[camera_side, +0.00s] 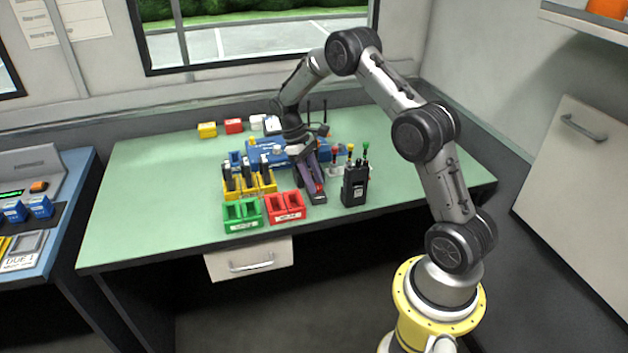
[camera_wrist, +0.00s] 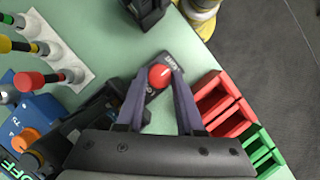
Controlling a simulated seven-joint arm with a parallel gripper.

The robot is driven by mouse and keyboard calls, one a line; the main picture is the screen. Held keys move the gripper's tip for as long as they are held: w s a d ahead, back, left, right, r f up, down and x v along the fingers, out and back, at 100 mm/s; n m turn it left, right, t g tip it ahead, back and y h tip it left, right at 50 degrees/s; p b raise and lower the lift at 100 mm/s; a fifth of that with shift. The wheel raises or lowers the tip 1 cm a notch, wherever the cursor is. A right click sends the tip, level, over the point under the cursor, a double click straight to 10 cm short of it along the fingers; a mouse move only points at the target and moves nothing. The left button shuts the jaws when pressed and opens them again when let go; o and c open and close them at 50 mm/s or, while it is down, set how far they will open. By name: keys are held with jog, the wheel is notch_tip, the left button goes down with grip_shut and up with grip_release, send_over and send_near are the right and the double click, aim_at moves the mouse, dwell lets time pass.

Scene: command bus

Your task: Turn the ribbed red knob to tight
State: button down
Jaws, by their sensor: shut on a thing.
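The red knob (camera_wrist: 160,76) sits on a small dark block (camera_wrist: 171,60) with pale lettering on its end. In the wrist view it shows as a round red top with a white highlight; its ribs are too small to make out. My gripper (camera_wrist: 160,80) has its two purple fingers on either side of the knob, shut on it. In the side view my gripper (camera_side: 313,180) reaches down to the block (camera_side: 318,199) at the table's front middle, and only a bit of the red knob (camera_side: 319,187) shows.
A black radio (camera_side: 355,184) stands close to the right. Red bins (camera_side: 287,207) and green bins (camera_side: 243,213) lie left and in front. A yellow rack (camera_side: 262,190) of radios and a blue case (camera_side: 268,152) are behind-left. The table's left is clear.

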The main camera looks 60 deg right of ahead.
dwell(0.4)
jog(key=c, duration=0.5)
grip_release()
jog(key=shift+c, duration=0.2)
jog(key=shift+r, duration=0.1)
jog(key=v, duration=1.3)
jog(key=shift+w+r, duration=0.2)
jog(key=shift+r, duration=0.05)
